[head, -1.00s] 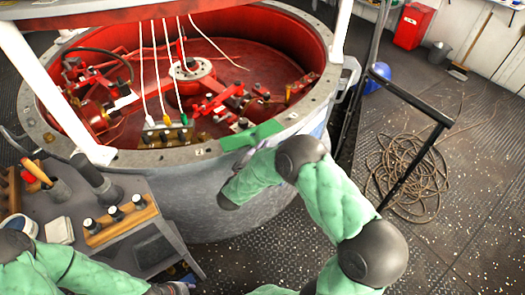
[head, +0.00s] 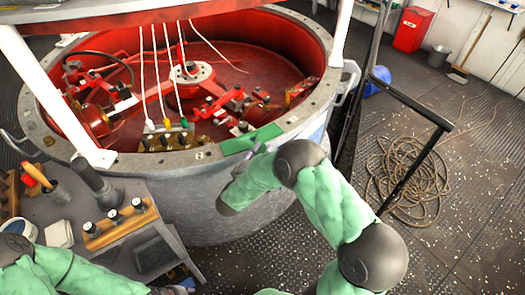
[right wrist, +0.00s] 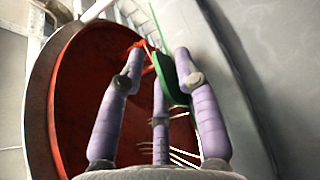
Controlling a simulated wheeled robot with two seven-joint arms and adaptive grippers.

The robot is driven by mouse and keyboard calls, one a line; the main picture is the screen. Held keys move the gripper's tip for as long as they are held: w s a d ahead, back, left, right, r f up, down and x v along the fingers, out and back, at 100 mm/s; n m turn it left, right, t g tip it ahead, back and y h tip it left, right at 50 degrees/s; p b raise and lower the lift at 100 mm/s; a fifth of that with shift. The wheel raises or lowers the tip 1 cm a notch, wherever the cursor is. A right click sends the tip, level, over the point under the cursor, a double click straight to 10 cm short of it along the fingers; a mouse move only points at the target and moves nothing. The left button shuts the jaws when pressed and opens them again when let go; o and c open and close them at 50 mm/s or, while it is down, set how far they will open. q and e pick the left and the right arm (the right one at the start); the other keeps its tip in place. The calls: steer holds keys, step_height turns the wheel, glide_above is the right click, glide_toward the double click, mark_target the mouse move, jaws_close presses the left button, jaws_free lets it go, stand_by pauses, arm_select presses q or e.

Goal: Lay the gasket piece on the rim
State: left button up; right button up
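The green gasket piece (head: 252,139) lies along the front right of the grey rim (head: 205,153) of the big round housing. It looks flat on the rim from the head view. My right gripper (head: 259,149) is just at its near edge. In the right wrist view the right gripper's fingers (right wrist: 160,52) stand apart, with the green piece (right wrist: 171,82) close behind the right finger; whether they still touch cannot be told. My left gripper (head: 178,290) shows only partly at the bottom edge, and its fingers are not clear.
A block with several fittings (head: 165,141) stands at the rim left of the piece. White cables hang into the red interior (head: 220,60). A grey bench (head: 150,215) with a wooden holder (head: 118,222) stands at lower left. A black rail (head: 410,88) stands right.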

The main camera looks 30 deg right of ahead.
steer(key=p+v, duration=0.3)
steer(key=v, duration=0.8)
steer(key=w+a+f+m+g+y, duration=0.1)
steer(key=a+f+m+y, duration=0.15)
steer(key=f+y, duration=0.5)
steer(key=w+a+f+m+y, duration=0.1)
steer(key=a+f+y, duration=0.25)
steer(key=f, duration=0.65)
steer(key=s+a+f+m+g+y, duration=0.2)
steer(key=s+a+f+g+y, duration=0.1)
steer(key=s, duration=0.7)
steer(key=s+a+f+m+g+y, duration=0.3)
steer(key=s+a+g+y, duration=0.1)
steer(key=s, duration=0.6)
steer(key=shift+f+m+g+y, duration=0.25)
steer(key=shift+m+g+y, duration=0.15)
steer(key=shift+g, duration=0.4)
steer(key=shift+a, duration=0.2)
